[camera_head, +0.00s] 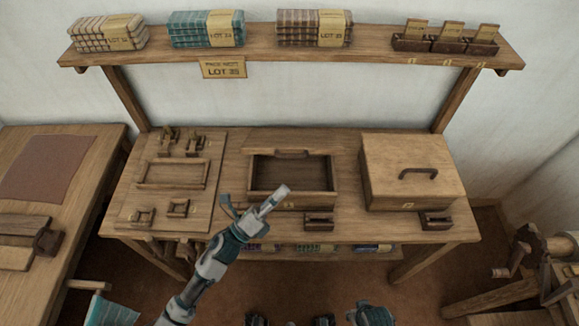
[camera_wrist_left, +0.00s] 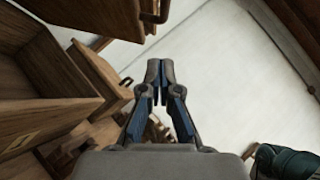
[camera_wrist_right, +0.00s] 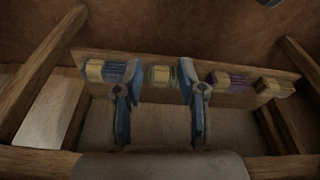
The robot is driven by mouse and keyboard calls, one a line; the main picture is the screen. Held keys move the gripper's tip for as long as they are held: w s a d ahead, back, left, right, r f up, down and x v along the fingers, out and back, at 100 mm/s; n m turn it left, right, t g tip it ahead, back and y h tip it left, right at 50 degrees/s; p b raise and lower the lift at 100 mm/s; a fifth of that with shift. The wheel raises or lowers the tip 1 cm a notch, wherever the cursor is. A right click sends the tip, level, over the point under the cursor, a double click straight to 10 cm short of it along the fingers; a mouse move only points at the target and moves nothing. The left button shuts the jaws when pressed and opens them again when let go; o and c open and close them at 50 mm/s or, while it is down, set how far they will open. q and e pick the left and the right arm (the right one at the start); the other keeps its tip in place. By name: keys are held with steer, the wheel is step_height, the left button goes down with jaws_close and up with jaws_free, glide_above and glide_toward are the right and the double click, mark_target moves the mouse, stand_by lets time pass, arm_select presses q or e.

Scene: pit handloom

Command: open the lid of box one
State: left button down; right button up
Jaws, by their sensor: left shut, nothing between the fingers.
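Box one (camera_head: 333,182) is the middle wooden box on the table, open at the top with its inside showing. A thin bar with a raised middle piece (camera_head: 292,153) runs along its back edge; it looks like the lid standing up, seen edge-on. My left gripper (camera_head: 275,198) is shut and empty, in front of and over the box's near side in the head view. Its closed fingers (camera_wrist_left: 160,75) show in the left wrist view, beside an open wooden box (camera_wrist_left: 40,95). My right gripper (camera_wrist_right: 157,85) is open and empty, facing the low shelf under the table.
A closed box (camera_head: 412,165) with a dark handle stands at the right. A board (camera_head: 135,205) with small wooden fittings lies at the left. Small wooden holders (camera_head: 319,221) sit along the front edge. Bundles (camera_wrist_right: 163,75) lie on the low shelf (camera_wrist_right: 210,85).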

arm_select(q)
steer(key=w+d+r, duration=0.2)
steer(key=w+r, duration=0.2)
steer(key=shift+w+d+r+p, duration=0.15)
steer(key=shift+w+d+p, duration=0.1)
steer(key=shift+w+p, duration=0.15)
arm_select(e)
steer(key=shift+x, duration=1.55)
arm_select(q)
steer(key=shift+a, duration=0.15)
